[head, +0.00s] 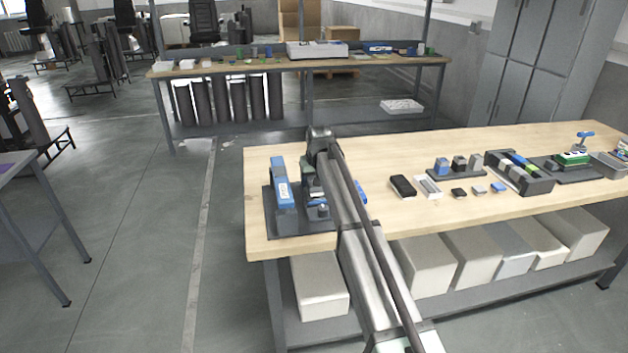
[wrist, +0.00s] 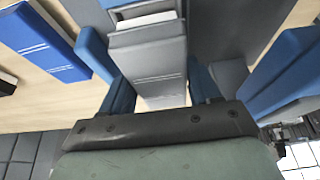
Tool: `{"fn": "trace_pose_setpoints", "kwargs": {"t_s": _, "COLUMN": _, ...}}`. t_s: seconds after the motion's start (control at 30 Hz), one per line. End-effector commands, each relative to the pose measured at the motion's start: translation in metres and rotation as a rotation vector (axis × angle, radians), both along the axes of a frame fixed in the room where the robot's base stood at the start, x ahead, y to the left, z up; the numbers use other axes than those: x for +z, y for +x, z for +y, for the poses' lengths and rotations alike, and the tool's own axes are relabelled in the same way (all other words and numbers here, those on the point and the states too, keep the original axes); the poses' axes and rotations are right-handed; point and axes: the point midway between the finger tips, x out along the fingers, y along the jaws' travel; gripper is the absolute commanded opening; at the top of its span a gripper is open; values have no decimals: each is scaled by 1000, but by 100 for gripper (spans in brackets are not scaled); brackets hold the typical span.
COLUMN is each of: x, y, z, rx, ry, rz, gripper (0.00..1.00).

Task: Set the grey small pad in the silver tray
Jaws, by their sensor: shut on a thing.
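My gripper (wrist: 155,85) has its blue fingers on either side of a grey block (wrist: 150,50) with faint printed lines, shut on it in the wrist view. In the head view my arm hides much of the gripper and the held block, at the left end of the table. A small grey pad (head: 479,190) lies on the table between a dark pad (head: 459,193) and a blue pad (head: 498,187). The silver tray (head: 428,187) lies left of these pads, beside a black tray (head: 403,186). I cannot tell what lies inside the silver tray.
A dark base plate (head: 298,227) carries a tall blue-and-grey part (head: 282,185) near my gripper. A rack of small blocks (head: 456,173) and a dark box of coloured pieces (head: 519,173) stand behind and right of the pads. The table's front middle is clear.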

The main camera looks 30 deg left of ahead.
Motion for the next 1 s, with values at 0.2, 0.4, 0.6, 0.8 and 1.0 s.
{"fn": "trace_pose_setpoints", "kwargs": {"t_s": 0.2, "x": -3, "y": 0, "z": 0, "rx": 0, "ry": 0, "rz": 0, "gripper": 30}}
{"fn": "trace_pose_setpoints", "kwargs": {"t_s": 0.4, "x": -4, "y": 0, "z": 0, "rx": 0, "ry": 0, "rz": 0, "gripper": 30}}
{"fn": "trace_pose_setpoints", "kwargs": {"t_s": 0.6, "x": -4, "y": 0, "z": 0, "rx": 0, "ry": 0, "rz": 0, "gripper": 30}}
{"fn": "trace_pose_setpoints", "kwargs": {"t_s": 0.8, "x": -5, "y": 0, "z": 0, "rx": 0, "ry": 0, "rz": 0, "gripper": 67}}
{"fn": "trace_pose_setpoints", "kwargs": {"t_s": 1.0, "x": -4, "y": 0, "z": 0, "rx": 0, "ry": 0, "rz": 0, "gripper": 86}}
